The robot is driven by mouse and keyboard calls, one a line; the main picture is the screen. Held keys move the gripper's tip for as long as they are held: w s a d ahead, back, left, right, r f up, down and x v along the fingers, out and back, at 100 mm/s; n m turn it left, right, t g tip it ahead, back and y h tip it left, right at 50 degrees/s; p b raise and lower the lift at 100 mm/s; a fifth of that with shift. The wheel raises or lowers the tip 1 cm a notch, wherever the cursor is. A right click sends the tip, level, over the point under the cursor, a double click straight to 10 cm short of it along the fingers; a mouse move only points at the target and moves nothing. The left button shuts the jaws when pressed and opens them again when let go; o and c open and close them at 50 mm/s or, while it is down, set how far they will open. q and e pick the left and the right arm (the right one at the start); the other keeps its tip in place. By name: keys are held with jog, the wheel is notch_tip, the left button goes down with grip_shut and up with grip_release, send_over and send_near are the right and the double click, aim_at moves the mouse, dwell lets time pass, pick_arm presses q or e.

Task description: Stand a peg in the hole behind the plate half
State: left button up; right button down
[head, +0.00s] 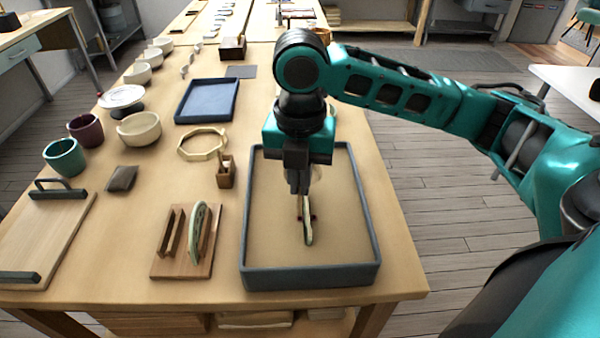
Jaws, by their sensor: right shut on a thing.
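A pale green plate half (308,228) stands on edge, seen nearly end-on, in the grey-rimmed tray (248,235). My right gripper (300,190) is over the tray, just behind the plate half, pointing down. It is shut on a thin wooden peg (299,207), of which only a small part shows below the fingertips. Small dark marks show beside the plate half; the hole itself is hidden by the gripper and the plate half. I cannot tell whether the peg touches the tray's floor. My left gripper is not in view.
A wooden rack (168,268) left of the tray holds another upright plate piece (198,232). A small wooden block (226,172) stands close to the tray's left wall. A blue tray (207,100), bowls and cups lie farther left. The tray's front part is clear.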

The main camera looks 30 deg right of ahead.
jog(key=shift+f+p, duration=0.3)
jog(key=shift+p, duration=0.1)
dwell(0.6)
jog(key=shift+p, duration=0.65)
jog(key=shift+f, duration=1.3)
dwell(1.6)
jog(key=shift+r+p, duration=1.4)
jog(key=shift+p, duration=0.4)
jog(key=shift+r, duration=1.2)
